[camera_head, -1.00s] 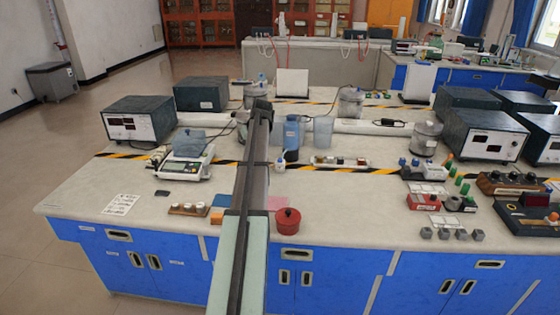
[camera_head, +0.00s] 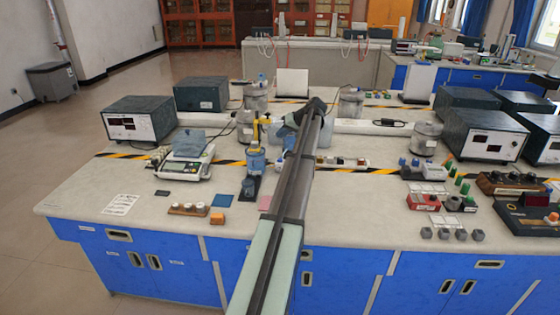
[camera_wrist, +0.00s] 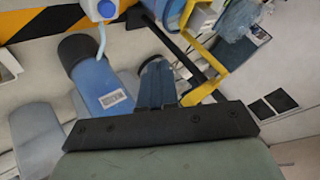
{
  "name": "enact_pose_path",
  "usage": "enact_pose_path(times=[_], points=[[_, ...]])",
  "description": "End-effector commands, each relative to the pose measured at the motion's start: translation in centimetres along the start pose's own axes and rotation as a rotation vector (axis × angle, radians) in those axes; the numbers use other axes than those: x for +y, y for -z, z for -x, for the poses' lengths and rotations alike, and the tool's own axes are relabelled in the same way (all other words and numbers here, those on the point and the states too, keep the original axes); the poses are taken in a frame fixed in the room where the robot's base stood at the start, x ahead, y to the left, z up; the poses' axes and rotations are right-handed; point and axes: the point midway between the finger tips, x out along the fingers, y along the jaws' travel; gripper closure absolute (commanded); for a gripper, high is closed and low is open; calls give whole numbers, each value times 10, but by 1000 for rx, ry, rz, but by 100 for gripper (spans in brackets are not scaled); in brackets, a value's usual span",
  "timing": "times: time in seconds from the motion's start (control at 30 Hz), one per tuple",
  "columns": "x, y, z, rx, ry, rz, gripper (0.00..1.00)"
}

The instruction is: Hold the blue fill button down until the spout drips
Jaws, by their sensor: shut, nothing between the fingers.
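In the wrist view a round blue button (camera_wrist: 107,8) sits on a white body at the top edge, with a thin pale curved spout (camera_wrist: 101,42) beside it. I cannot tell whether the button is pressed, and I see no drip. In the head view my arm largely hides this unit. My gripper (camera_head: 287,130) is shut and empty, above the bench near the striped tape.
A yellow-topped stand with a blue body (camera_head: 256,158) stands left of my arm. A balance (camera_head: 186,168) is further left, with a dark instrument box (camera_head: 138,120) beyond. Small blocks (camera_head: 460,234) lie at the right front.

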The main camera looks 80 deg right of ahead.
Motion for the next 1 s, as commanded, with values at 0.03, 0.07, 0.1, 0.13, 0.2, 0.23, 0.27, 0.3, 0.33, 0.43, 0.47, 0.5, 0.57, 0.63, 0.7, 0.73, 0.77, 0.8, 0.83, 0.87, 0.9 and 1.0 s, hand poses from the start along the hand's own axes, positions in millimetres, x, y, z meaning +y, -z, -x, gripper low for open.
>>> enact_pose_path(times=[0.03, 0.07, 0.1, 0.13, 0.2, 0.23, 0.27, 0.3, 0.33, 0.43, 0.47, 0.5, 0.57, 0.63, 0.7, 0.73, 0.77, 0.8, 0.83, 0.87, 0.9, 1.0], points=[[0, 0, 0, 0, 0, 0, 100], [0, 0, 0, -1, 0, 0, 100], [0, 0, 0, -1, 0, 0, 100], [0, 0, 0, -1, -1, 0, 100], [1, -1, -2, -1, -1, 0, 100], [1, -2, -2, -1, -1, 0, 100], [2, -2, -3, -1, -1, 0, 100], [3, -3, -4, -2, -1, 0, 100], [3, -4, -5, -2, -1, 0, 100], [7, -8, -10, -2, 0, 0, 100], [8, -9, -12, -2, 0, 0, 100], [10, -11, -14, -2, 0, 0, 100], [13, -14, -19, -2, 0, -1, 100], [17, -18, -24, -2, -1, -1, 100], [21, -22, -30, -2, -1, -1, 100], [23, -24, -32, -2, -1, 0, 100], [25, -26, -35, -2, -1, 0, 100], [27, -28, -38, -2, 0, 0, 100], [29, -30, -41, -2, 0, 0, 100], [31, -32, -44, -3, 0, -1, 100], [34, -34, -47, -2, 0, -1, 100], [38, -39, -53, -1, -1, 0, 100]])
